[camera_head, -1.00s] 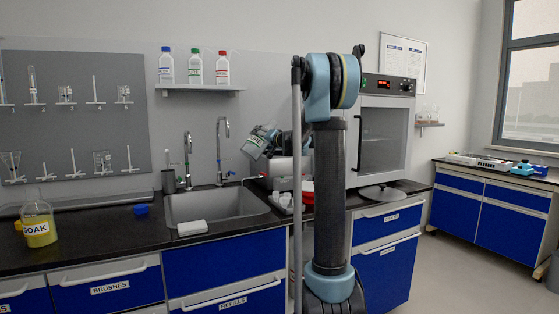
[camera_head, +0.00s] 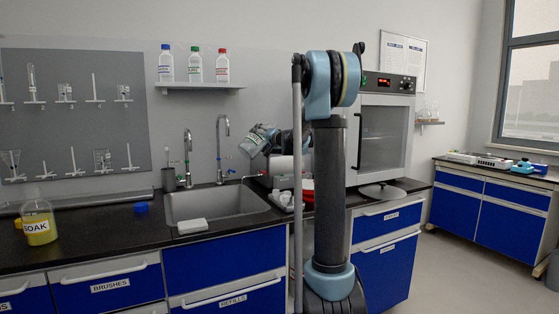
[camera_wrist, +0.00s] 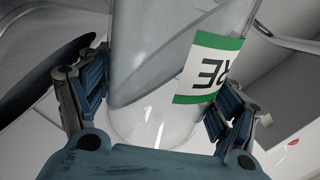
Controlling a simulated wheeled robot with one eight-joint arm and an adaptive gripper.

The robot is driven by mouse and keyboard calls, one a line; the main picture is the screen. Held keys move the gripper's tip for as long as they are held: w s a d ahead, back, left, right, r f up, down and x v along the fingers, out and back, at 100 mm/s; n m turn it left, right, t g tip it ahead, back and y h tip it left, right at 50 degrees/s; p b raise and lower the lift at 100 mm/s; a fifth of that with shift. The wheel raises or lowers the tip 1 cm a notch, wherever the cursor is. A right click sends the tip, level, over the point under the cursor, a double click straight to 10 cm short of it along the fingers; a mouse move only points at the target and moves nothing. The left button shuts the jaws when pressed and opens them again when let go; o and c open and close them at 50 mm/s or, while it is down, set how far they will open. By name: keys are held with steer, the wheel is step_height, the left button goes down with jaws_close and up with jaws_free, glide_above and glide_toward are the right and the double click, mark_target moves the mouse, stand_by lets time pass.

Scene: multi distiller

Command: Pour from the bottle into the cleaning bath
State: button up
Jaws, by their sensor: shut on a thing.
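My gripper (camera_head: 270,136) is shut on a clear bottle (camera_head: 251,144) with a green-edged label. It holds the bottle tilted in the air, above the counter to the right of the sink. In the wrist view, the bottle (camera_wrist: 208,72) lies between the two blue finger pads of my gripper (camera_wrist: 160,98), its label lettering upside down. A grey box (camera_head: 283,169), possibly the cleaning bath, stands on the counter below and is partly hidden by my arm. Its opening and any liquid stream cannot be made out.
The sink (camera_head: 215,206) and its taps are left of the box, with a white block (camera_head: 192,226) at its front edge. A SOAK bottle (camera_head: 39,222) stands far left. An oven (camera_head: 382,135) stands right. Three bottles sit on the wall shelf (camera_head: 200,87).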

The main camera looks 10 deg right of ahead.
steer(key=shift+s+a+r+m+p, duration=0.15)
steer(key=shift+a+m+p, duration=0.1)
steer(key=shift+m+p, duration=0.55)
steer(key=shift+s+a+f+m+p, duration=0.1)
steer(key=shift+a+m+p, duration=0.15)
steer(key=shift+m+p, duration=0.55)
stand_by(1.4)
steer(key=shift+w+d+r+m+p, duration=0.15)
steer(key=shift+d+m, duration=0.1)
steer(key=shift+m, duration=0.25)
steer(key=shift+w+d+m+p, duration=0.1)
steer(key=shift+d+m+p, duration=0.1)
steer(key=shift+m, duration=0.3)
stand_by(0.3)
steer(key=shift+d+r+m+g+y, duration=0.1)
steer(key=shift+m+g+y, duration=0.2)
steer(key=shift+m, duration=0.7)
stand_by(2.7)
